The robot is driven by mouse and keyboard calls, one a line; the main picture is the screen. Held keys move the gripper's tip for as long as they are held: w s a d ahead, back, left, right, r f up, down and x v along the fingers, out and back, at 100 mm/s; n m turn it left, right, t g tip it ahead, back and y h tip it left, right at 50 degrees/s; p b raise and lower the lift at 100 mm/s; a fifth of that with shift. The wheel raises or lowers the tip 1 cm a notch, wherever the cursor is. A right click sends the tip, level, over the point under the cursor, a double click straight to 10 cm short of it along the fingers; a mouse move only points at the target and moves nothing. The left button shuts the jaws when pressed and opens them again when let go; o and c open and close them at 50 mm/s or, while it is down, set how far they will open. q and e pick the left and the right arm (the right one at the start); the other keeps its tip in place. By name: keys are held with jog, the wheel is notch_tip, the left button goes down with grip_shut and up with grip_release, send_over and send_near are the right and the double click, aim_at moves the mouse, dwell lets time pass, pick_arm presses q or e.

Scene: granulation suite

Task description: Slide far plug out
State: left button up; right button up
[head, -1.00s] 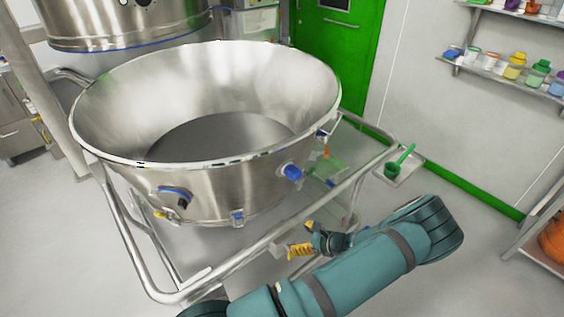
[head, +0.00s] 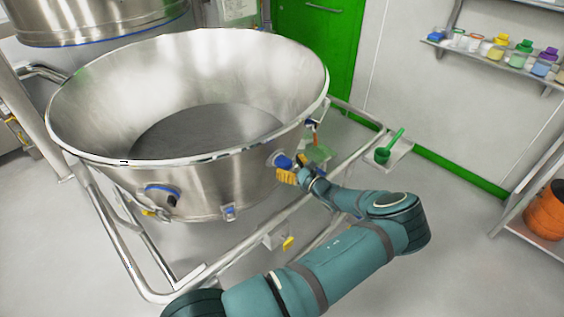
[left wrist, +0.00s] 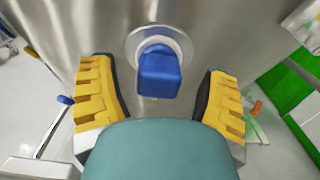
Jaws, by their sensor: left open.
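A blue plug (head: 281,161) sits in a round port on the side of the large steel bowl (head: 100,185). In the left wrist view the blue plug (left wrist: 159,73) stands in a pale ring on the steel wall. My left gripper (head: 293,168) is open at this plug. In the left wrist view its yellow fingers (left wrist: 161,80) lie on either side of the plug with gaps on both sides. A second fitting (head: 163,195), dark with a blue rim, is on the bowl's front left. My right gripper is in neither view.
A tubular steel frame (head: 228,262) runs around the bowl. A small tray (head: 398,156) with a green scoop (head: 384,154) is to the right. Shelves with bottles (head: 521,58) are on the right wall. Grey floor is open at right.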

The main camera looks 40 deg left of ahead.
aim_at(281, 160)
pick_arm(q)
jog(key=shift+w+a, duration=0.1)
jog(key=shift+a, duration=1.7)
jog(key=shift+d, duration=0.1)
grip_shut()
